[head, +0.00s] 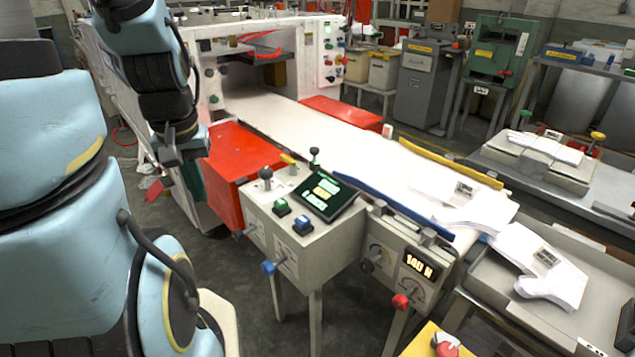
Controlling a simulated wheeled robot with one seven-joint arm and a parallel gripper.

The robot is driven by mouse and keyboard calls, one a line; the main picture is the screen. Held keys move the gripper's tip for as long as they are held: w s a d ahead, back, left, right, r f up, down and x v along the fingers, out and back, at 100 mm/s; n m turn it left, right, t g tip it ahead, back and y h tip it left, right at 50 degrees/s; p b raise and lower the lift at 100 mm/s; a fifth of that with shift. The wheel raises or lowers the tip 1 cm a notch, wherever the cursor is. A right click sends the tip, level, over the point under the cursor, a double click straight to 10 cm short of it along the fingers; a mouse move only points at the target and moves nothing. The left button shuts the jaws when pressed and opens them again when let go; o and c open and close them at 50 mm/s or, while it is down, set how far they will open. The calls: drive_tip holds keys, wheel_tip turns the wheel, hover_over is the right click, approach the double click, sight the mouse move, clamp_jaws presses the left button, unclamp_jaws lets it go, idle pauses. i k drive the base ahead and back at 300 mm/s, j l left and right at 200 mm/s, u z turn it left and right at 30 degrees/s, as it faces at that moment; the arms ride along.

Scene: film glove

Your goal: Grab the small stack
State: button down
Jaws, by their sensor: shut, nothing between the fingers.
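White film glove stacks lie to the right. One flat stack (478,208) with a printed label lies at the near end of the pale conveyor belt (300,133). A second labelled stack (548,262) lies in the grey tray (488,284) just beyond that end. A third (553,147) lies on a grey unit further back. I cannot tell which is the small stack. My gripper (172,162) hangs pointing down at upper left, beside the red machine cover and well away from all the stacks. It is shut and empty; its fingertips are small and hard to make out.
A control box (305,225) with knobs and a screen stands between my gripper and the stacks. Blue (392,205) and yellow (450,162) rails edge the belt. Red covers (232,165) flank the machine mouth. The middle of the belt is clear.

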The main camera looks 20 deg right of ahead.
sight(549, 275)
drive_tip(key=z, duration=1.25)
